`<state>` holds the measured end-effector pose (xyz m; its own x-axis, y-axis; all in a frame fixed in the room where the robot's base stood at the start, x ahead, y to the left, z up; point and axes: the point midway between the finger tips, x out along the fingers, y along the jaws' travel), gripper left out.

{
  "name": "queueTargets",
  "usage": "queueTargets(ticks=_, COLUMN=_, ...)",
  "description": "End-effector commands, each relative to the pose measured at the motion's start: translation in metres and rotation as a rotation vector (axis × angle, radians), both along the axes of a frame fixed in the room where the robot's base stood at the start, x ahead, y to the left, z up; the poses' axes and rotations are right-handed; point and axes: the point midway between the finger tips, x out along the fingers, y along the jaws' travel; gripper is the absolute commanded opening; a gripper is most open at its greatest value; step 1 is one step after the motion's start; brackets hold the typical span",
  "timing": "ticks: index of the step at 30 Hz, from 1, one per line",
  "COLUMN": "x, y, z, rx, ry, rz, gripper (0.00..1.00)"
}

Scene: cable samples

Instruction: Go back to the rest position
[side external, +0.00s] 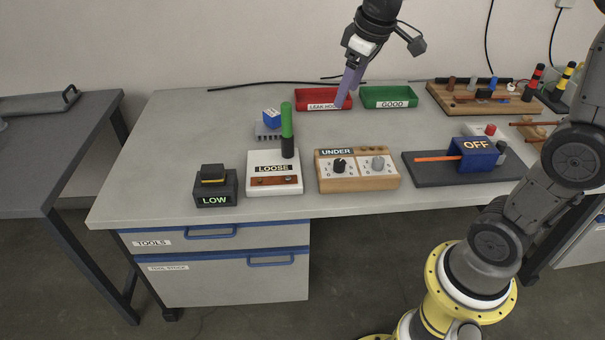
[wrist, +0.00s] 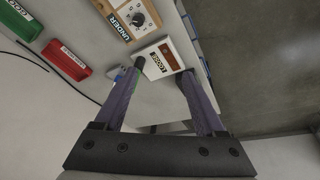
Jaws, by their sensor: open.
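My gripper (side external: 345,98) hangs high over the back of the grey bench in the side view, its purple fingers pointing down in front of the red tray (side external: 323,99). In the wrist view my gripper (wrist: 162,72) has its two fingers wide apart with nothing held between them. The white LOOSE box (wrist: 163,58) shows beyond the fingertips, well apart from them. A green and black upright tool (side external: 287,130) stands at that box; in the wrist view the left finger partly covers it.
The green GOOD tray (side external: 389,97) sits beside the red one. The UNDER knob box (side external: 358,171), black LOW block (side external: 215,187) and blue OFF unit (side external: 477,152) line the front. A wooden board (side external: 450,103) with several parts lies back right. The bench's left back is mostly clear.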

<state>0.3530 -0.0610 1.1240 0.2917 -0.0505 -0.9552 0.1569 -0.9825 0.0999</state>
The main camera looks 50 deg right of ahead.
Motion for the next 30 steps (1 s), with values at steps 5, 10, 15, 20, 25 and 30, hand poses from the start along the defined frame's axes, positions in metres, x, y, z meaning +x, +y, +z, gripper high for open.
queueTargets(ticks=5, x=-0.069, y=0.035, z=0.025, rx=0.008, ry=-0.116, rz=0.016, gripper=0.72)
queueTargets(ticks=10, x=-0.132, y=0.054, z=0.018, rx=0.039, ry=-0.200, rz=0.001, gripper=0.72)
queueTargets(ticks=15, x=-0.178, y=0.062, z=-0.011, rx=0.080, ry=-0.230, rz=-0.054, gripper=0.72)
queueTargets(ticks=20, x=-0.191, y=0.061, z=-0.035, rx=0.108, ry=-0.192, rz=-0.128, gripper=0.72)
queueTargets(ticks=25, x=-0.189, y=0.061, z=-0.033, rx=0.117, ry=-0.199, rz=-0.150, gripper=0.72)
queueTargets(ticks=30, x=-0.189, y=0.061, z=-0.033, rx=0.117, ry=-0.199, rz=-0.149, gripper=0.72)
